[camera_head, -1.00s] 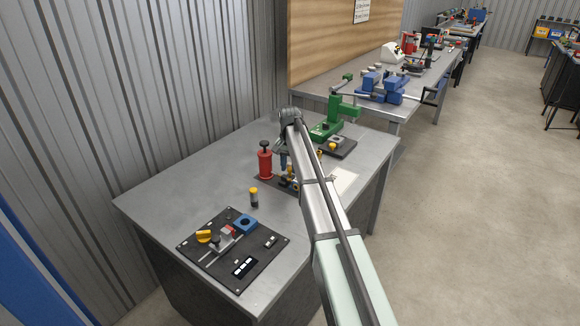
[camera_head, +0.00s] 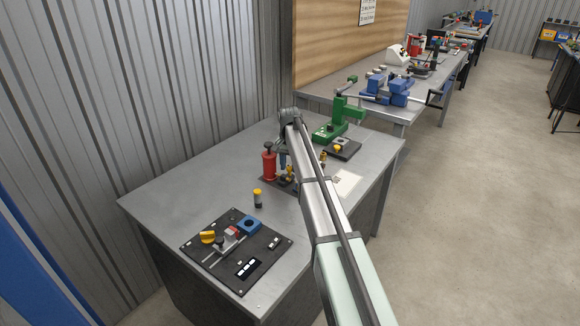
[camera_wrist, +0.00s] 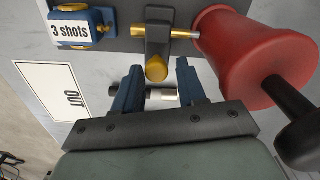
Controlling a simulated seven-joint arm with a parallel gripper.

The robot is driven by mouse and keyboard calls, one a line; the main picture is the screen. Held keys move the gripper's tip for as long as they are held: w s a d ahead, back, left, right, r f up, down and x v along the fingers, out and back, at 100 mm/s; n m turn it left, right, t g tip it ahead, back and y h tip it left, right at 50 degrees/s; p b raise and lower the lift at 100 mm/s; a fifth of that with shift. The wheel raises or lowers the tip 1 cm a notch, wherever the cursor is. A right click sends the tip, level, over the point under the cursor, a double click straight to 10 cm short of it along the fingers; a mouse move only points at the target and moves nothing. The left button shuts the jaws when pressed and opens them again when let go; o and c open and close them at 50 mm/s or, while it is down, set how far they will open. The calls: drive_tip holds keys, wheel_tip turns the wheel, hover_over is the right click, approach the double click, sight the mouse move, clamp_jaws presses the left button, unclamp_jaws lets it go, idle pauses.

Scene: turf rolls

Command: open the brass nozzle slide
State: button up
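The fixture with the brass nozzle shows in the wrist view: a dark grey block (camera_wrist: 158,42) carries a rounded brass knob (camera_wrist: 156,69), and a brass rod (camera_wrist: 182,33) runs across beside it. I take this to be the slide; its open or closed position is unclear. My gripper (camera_wrist: 158,74) has its two blue fingers apart, with the knob near and roughly between the tips; contact is not clear. A silver and black cylinder (camera_wrist: 158,94) shows between the fingers, not visibly gripped. In the head view my gripper (camera_head: 284,162) is beside the red cylinder (camera_head: 268,163), and my arm partly hides the fixture.
The red cylinder with its black handle stands close right of my fingers in the wrist view. A blue "3 shots" block (camera_wrist: 85,28) and an "OUT" card (camera_wrist: 48,92) lie left.

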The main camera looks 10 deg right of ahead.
sight(289, 167)
drive_tip(key=shift+o, duration=0.9)
drive_tip(key=shift+a, duration=0.1)
drive_tip(key=shift+r, duration=0.1)
wheel_tip(289, 167, up, 14)
drive_tip(key=shift+f, duration=0.2)
drive_tip(key=shift+c, duration=0.5)
